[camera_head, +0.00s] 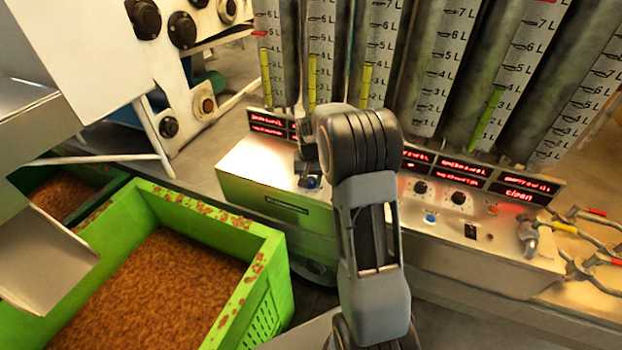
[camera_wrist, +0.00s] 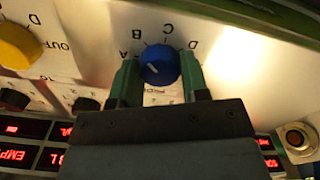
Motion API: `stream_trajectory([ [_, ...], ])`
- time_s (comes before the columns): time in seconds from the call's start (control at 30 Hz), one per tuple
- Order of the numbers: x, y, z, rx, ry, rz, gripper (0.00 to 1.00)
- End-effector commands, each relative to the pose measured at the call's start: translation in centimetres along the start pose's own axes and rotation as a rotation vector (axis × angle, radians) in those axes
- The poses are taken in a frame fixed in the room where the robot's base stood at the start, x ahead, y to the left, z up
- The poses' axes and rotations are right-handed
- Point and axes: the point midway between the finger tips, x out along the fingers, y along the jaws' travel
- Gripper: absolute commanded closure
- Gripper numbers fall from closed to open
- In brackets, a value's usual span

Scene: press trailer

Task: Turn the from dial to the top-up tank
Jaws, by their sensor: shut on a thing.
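The from dial (camera_wrist: 159,64) is a blue round knob with a short white mark toward its lower left in the wrist view. The letters A, B, C and D stand upside down around it, and the label by it is partly hidden. My gripper (camera_wrist: 160,72) is shut on the dial, one green finger on each side. In the head view, my arm hides most of my gripper (camera_head: 308,168) and a bit of blue shows below it. Several upright tanks (camera_head: 440,65) with litre scales stand behind the panel; I cannot tell which is the top-up tank.
Red-lit displays (camera_head: 462,167) line the panel's back; one reads "clean". Small black knobs (camera_head: 458,198) and a blue button (camera_head: 430,218) sit on the right. A yellow knob (camera_wrist: 18,45) is near the dial. A green crate (camera_head: 262,270) stands in front left; hose fittings (camera_head: 585,240) are at right.

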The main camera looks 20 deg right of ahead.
Motion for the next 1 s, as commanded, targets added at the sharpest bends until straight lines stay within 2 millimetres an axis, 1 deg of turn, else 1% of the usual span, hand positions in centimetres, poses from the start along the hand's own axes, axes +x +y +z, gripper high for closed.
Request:
stream_trajectory([
  [0.43,-0.11,-0.04,-0.09,-0.007,0.004,-0.001,0.82],
  [0.47,-0.11,-0.04,-0.09,-0.007,0.004,-0.001,0.55],
  [0.7,-0.06,-0.01,-0.05,-0.006,0.002,-0.001,0.33],
  [0.93,-0.07,0.0,-0.03,-0.006,0.001,0.0,0.33],
  [1.0,-0.36,0.0,-0.05,-0.006,0.002,0.0,0.33],
])
